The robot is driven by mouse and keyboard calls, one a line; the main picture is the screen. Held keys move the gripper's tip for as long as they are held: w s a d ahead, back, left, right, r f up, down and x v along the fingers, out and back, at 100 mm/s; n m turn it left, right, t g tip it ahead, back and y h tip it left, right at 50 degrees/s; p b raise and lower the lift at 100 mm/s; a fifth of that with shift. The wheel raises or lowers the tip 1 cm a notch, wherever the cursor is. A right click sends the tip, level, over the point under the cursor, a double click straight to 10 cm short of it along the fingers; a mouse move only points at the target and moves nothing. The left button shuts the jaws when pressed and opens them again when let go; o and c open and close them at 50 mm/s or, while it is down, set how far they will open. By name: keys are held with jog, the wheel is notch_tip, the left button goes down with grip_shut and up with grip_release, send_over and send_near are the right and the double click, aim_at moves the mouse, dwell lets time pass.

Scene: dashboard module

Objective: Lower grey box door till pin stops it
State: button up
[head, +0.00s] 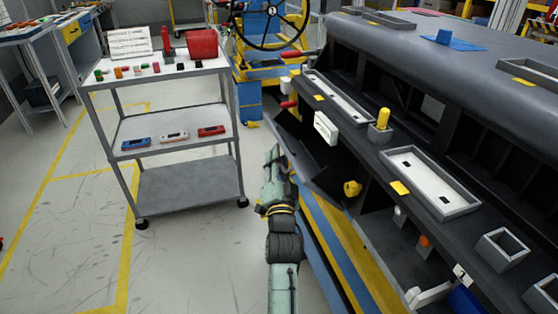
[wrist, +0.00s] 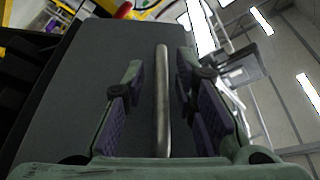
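The grey box door (wrist: 95,75) fills the left and middle of the wrist view as a flat dark grey panel. A straight metal bar handle (wrist: 162,100) runs up its face. My gripper (wrist: 160,65) has one finger on each side of the bar, with a gap on both sides, so it is open and not clamped. In the head view a dark tilted panel (head: 318,188), apparently the door, stands out from the dashboard's lower front, beside the end of my arm (head: 275,170). My fingertips cannot be made out there. I cannot pick out the stopping pin.
A grey shelf cart (head: 180,190) stands at the left. The floor between cart and arm is clear.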

dwell(0.3)
jog(key=v, duration=1.2)
